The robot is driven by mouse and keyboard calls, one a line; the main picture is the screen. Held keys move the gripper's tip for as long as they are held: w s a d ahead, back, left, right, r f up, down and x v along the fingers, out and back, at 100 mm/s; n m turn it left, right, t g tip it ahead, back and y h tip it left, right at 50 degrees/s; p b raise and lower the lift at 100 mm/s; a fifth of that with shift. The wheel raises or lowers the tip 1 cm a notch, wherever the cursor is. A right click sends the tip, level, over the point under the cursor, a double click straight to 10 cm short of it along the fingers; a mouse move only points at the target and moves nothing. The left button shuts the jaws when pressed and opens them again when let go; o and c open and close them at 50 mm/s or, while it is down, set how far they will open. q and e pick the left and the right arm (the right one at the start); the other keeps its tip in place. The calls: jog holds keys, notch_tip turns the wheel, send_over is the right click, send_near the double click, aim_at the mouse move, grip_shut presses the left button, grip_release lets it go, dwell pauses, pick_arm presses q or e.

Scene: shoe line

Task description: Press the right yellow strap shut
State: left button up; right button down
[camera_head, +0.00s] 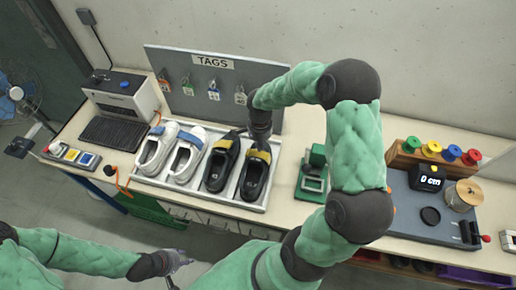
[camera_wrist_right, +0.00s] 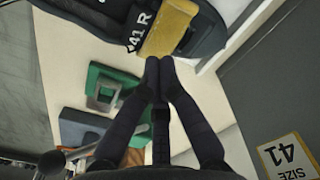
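Two black shoes with yellow straps stand in the tray (camera_head: 202,201) on the bench. The right black shoe (camera_head: 254,180) has its yellow strap (camera_head: 263,155) right below my right gripper (camera_head: 260,143). In the right wrist view the fingertips (camera_wrist_right: 160,66) are together, at the near edge of the yellow strap (camera_wrist_right: 168,28), with nothing between them. The strap lies across the shoe marked 41 R; whether it is pressed flat I cannot tell. The left black shoe (camera_head: 217,171) has its own yellow strap (camera_head: 223,144). My left gripper (camera_head: 180,262) is low in front of the bench, away from the shoes.
Two white shoes (camera_head: 184,158) share the tray. A tag board (camera_head: 215,105) stands behind. A green device (camera_head: 313,175) is to the right of the tray, and a grey station with spools (camera_head: 432,195) further right. A printer-like machine (camera_head: 122,97) is at the left.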

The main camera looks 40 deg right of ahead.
notch_tip(320, 180, up, 6)
jog(key=p, duration=0.3)
dwell(0.3)
dwell(0.4)
